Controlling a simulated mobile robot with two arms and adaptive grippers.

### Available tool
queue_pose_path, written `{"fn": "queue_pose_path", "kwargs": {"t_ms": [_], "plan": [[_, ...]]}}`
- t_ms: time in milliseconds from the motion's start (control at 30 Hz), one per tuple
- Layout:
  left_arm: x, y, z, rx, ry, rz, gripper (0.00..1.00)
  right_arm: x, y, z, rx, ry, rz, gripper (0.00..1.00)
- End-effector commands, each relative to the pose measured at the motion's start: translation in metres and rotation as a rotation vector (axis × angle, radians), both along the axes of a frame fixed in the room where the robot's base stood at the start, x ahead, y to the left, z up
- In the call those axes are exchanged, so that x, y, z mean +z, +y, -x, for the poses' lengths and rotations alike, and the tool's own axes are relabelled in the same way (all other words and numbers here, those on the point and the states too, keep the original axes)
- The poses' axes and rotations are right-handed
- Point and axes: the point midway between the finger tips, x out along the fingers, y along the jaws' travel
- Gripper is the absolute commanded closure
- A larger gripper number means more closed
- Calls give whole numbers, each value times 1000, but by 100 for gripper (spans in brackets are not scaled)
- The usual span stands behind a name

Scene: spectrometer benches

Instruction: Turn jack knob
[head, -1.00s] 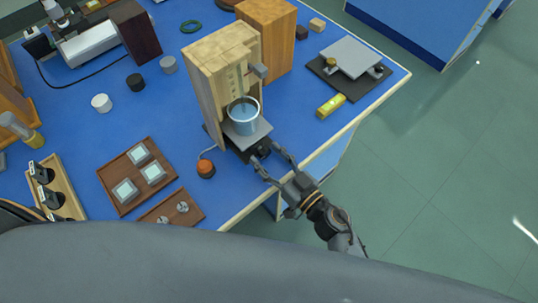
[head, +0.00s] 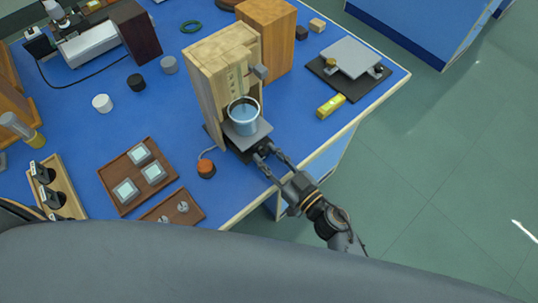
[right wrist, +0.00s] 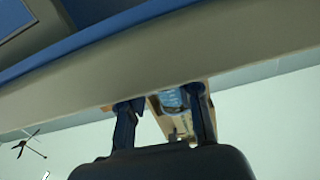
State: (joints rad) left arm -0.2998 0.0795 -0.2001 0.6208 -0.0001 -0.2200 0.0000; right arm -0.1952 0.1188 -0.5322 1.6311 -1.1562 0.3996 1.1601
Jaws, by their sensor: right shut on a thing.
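A small lab jack (head: 262,128) stands at the bench's front edge, inside a wooden frame (head: 216,90). A glass beaker of bluish liquid (head: 243,118) sits upright on its plate. The dark jack knob (head: 263,149) is on the jack's near side, mostly hidden by my fingers. My right gripper (head: 266,153) is shut on the knob, its arm reaching in from the lower right. In the right wrist view my two fingers (right wrist: 164,120) point at the jack, and the beaker (right wrist: 173,99) shows between them. My left gripper is not in view.
An orange-topped button (head: 206,168) sits left of the jack. A wooden tray with glass-topped blocks (head: 115,175) is farther left. Another jack-like stand (head: 351,58) and a yellow box (head: 330,106) are at the right. Floor lies open beyond the bench edge.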

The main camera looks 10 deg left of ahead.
Motion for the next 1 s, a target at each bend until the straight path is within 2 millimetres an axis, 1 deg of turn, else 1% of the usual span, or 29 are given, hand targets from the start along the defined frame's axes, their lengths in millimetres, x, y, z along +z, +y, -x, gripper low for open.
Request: {"fn": "queue_pose_path", "kwargs": {"t_ms": [200,600,1000], "plan": [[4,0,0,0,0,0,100,1,0,0,1,-126,99,99],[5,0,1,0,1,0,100,-1,-1,-1,1,-328,259,99],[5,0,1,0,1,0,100,0,-1,-1,0,-396,310,99]]}}
